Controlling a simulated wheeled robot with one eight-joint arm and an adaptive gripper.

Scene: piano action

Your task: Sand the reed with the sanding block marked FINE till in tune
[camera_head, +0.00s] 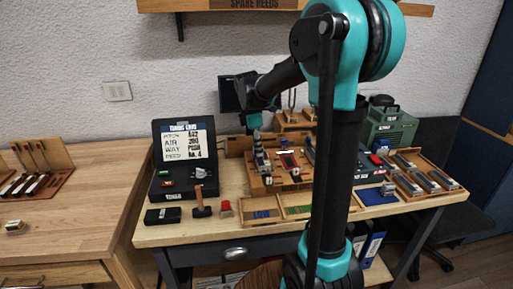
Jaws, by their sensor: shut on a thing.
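My gripper (260,154) points down over the wooden work stand (258,183) on the bench. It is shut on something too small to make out. A small red piece (289,161) lies on the stand to the right of my gripper. I cannot make out the reed or a FINE mark on any block. A tuning unit (163,190) stands at the left of the bench. Its screen (184,141) shows several lines, with "REED No. 4" at the bottom.
A black box (162,216), a wooden-handled tool (201,209) and a red-topped item (226,208) stand along the front left. A wooden tray (452,193) with metal pieces is at the right. A green machine (389,127) stands behind. My arm hides part of the bench.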

